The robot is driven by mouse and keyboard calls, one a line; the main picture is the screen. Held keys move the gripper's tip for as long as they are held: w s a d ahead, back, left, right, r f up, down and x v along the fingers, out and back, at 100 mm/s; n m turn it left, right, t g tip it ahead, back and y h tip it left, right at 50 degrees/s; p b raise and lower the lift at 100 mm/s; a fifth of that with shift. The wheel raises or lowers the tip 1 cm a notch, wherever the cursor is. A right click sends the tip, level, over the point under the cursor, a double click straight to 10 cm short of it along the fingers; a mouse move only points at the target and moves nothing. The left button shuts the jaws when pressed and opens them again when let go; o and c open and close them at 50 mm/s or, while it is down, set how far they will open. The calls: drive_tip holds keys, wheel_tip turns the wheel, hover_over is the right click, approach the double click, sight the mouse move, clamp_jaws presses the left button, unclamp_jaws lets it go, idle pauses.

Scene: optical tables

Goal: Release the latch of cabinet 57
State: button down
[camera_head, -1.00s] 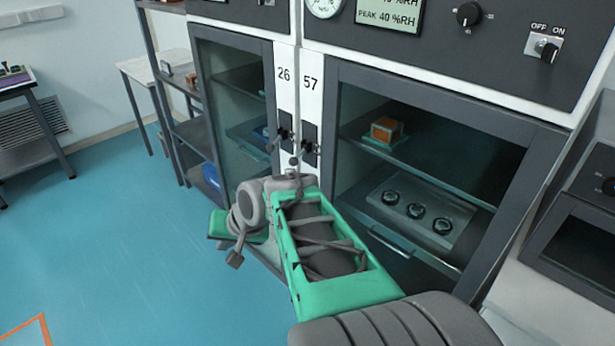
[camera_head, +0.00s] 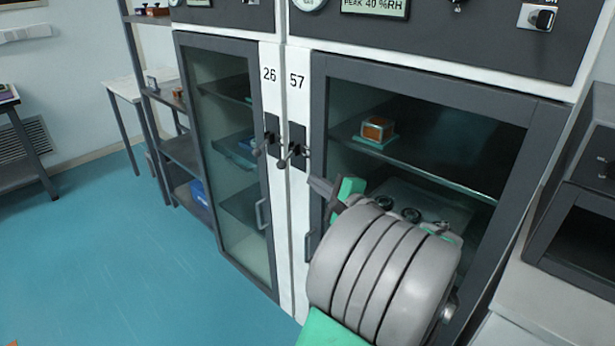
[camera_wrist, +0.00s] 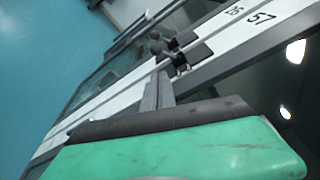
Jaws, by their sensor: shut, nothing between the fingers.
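Cabinet 57 (camera_head: 318,130) has a dark-framed glass door, which is shut. Its latch (camera_head: 293,152) is a dark plate with a small knobbed lever on the white strip under the number 57. In the wrist view the latch (camera_wrist: 186,62) is ahead of the fingertips. My gripper (camera_head: 316,184) is shut and empty, just below and right of the latch and apparently apart from it. The closed fingers (camera_wrist: 157,92) point toward the latches in the wrist view. My wrist hides part of the door's lower area.
The latch of cabinet 26 (camera_head: 269,143) sits close on the left. Both doors have vertical handles, cabinet 26's handle (camera_head: 262,214) and cabinet 57's handle (camera_head: 308,246). An orange-brown block (camera_head: 377,129) is on a shelf inside cabinet 57. The blue floor (camera_head: 130,260) at left is clear.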

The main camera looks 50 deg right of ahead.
sight(285, 160)
drive_tip(key=r+x, duration=0.1)
drive_tip(key=x, duration=0.8)
drive_tip(key=shift+f, duration=0.45)
drive_tip(key=shift+a+r+m+p, duration=0.15)
drive_tip(key=shift+m+p, duration=0.15)
drive_tip(key=shift+p, duration=0.6)
